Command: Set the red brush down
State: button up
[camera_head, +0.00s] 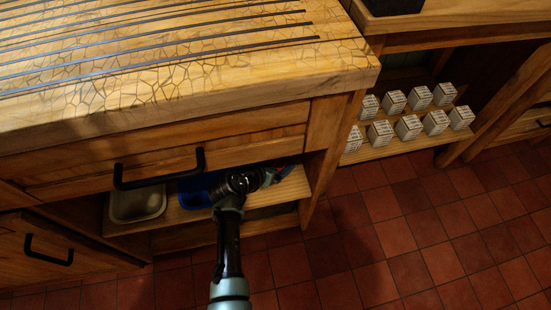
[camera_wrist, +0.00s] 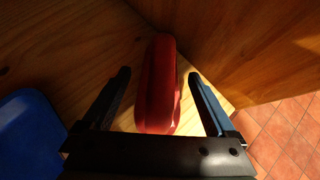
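The red brush (camera_wrist: 157,90) shows in the wrist view as a long rounded red shape on the pale wooden shelf board (camera_wrist: 75,40). It lies between the two fingers of my gripper (camera_wrist: 160,82), with a gap on each side. My gripper is open and does not pinch it. In the head view my gripper (camera_head: 278,174) reaches into the open shelf under the counter, near its right end. The brush cannot be made out there, behind my gripper and in shadow.
A blue bin (camera_wrist: 28,135) stands left of my gripper; it also shows in the head view (camera_head: 193,191). A metal tray (camera_head: 137,205) is farther left. A wooden side panel (camera_wrist: 240,45) stands close on the right. Several white boxes (camera_head: 408,127) stand on another shelf.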

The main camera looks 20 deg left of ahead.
jog(key=shift+r, duration=0.15)
jog(key=p+v, duration=0.4)
jog(key=v, duration=0.2)
jog(key=shift+s, duration=0.2)
jog(key=s+a+p, duration=0.2)
jog(key=s, duration=0.8)
jog(key=shift+s+f, duration=0.35)
jog(key=shift+f, duration=0.1)
jog(key=shift+a, duration=0.1)
